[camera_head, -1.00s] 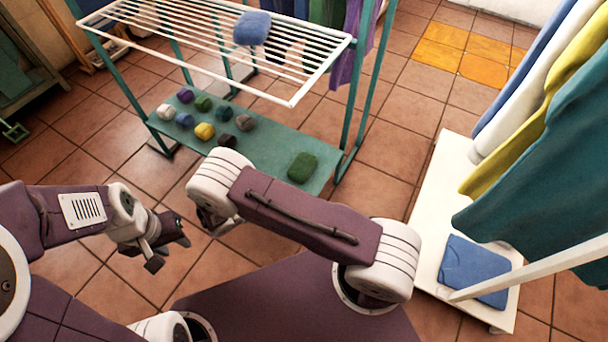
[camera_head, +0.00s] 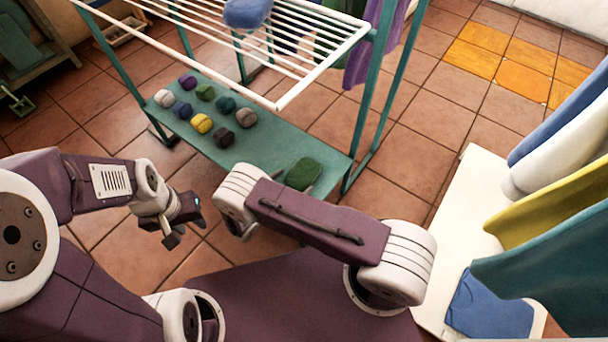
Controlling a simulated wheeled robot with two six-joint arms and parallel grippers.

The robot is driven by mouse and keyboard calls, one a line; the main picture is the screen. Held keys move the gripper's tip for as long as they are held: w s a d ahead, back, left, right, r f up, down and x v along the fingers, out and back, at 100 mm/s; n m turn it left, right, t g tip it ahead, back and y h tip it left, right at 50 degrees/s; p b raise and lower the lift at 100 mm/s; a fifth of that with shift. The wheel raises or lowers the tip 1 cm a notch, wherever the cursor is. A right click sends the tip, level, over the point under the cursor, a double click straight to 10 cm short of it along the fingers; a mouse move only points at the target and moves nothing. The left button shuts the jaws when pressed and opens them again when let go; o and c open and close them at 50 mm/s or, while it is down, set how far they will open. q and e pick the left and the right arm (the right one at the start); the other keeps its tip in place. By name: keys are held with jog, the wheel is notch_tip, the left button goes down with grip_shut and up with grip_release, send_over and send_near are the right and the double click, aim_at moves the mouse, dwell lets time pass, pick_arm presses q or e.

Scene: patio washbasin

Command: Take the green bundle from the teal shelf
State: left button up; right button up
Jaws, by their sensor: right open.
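The green bundle (camera_head: 303,174) is a dark green, rounded, folded cloth lying at the right end of the teal shelf (camera_head: 262,153), near its front edge. My right arm's elbow and purple link are just in front of it, close to its lower edge in the picture. My left gripper (camera_head: 184,222) is over the floor tiles in front of the shelf, well to the left of the bundle. Its dark fingers stand apart and hold nothing.
Several small bundles, including a smaller green one (camera_head: 205,92), lie on the shelf's left half. The white rack (camera_head: 290,85) with a blue cloth (camera_head: 247,13) overhangs the shelf. At right, hanging towels (camera_head: 550,205) and a white platform (camera_head: 462,210) bound the space.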

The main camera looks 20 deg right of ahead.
aim_at(301, 176)
jog(key=b+x, duration=0.3)
jog(key=x, duration=0.2)
jog(key=shift+s+d, duration=0.1)
jog(key=shift+s, duration=0.05)
jog(key=shift+d, duration=0.1)
jog(key=shift+r, duration=0.1)
jog(key=c, duration=1.3)
jog(key=r+p, duration=0.4)
jog(key=r, duration=0.1)
jog(key=shift+s+d+r, duration=0.25)
jog(key=shift+s, duration=0.15)
jog(key=shift+c, duration=0.2)
jog(key=s+d+r+p, duration=0.5)
jog(key=s+p, duration=0.1)
jog(key=s, duration=0.3)
jog(key=shift+r, duration=0.25)
